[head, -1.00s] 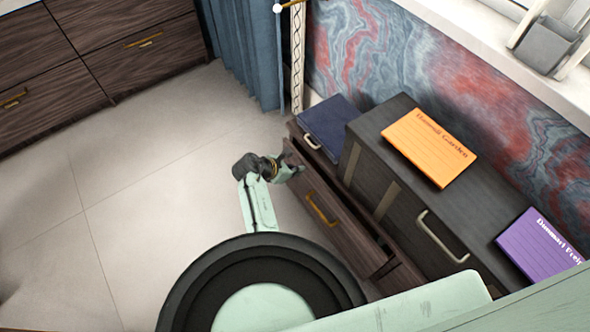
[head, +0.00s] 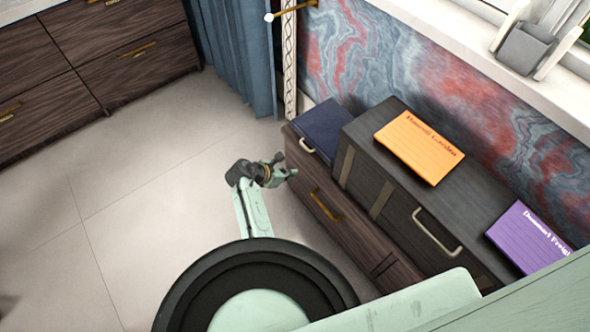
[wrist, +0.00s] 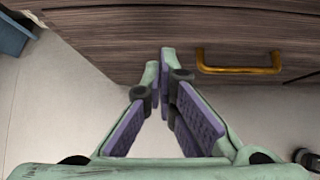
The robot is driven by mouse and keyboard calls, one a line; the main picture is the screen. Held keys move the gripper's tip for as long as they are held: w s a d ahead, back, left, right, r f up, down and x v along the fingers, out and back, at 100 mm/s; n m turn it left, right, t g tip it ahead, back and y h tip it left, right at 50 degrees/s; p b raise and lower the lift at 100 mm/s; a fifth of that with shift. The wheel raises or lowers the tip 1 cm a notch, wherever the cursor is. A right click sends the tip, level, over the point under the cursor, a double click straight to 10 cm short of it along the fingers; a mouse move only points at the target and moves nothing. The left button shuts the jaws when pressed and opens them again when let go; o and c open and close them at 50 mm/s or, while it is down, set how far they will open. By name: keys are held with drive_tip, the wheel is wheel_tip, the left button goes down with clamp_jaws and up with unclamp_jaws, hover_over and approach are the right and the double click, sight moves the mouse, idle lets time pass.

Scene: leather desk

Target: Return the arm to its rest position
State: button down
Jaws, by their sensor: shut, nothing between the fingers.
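My arm reaches forward in the head view, bent at a dark joint. My gripper (head: 291,173) is at its end, beside the front of the brown wooden drawer (head: 352,228), left of its gold handle. In the wrist view my gripper (wrist: 160,72) is shut and empty, its purple-padded fingers pointing at the wood-grain drawer front (wrist: 120,48). The gold handle (wrist: 238,69) is to the right of the fingertips, apart from them. I cannot tell whether the tips touch the wood. The drawer looks closed.
A dark cabinet (head: 355,160) stands on the right, bearing an orange book (head: 419,147) and a purple book (head: 528,238). A dark blue book (head: 325,127) lies beside it. Blue curtains (head: 232,55) hang behind. The pale tiled floor (head: 150,190) to the left is clear.

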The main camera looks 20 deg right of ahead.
drive_tip(key=v, duration=0.8)
drive_tip(key=shift+f, duration=0.1)
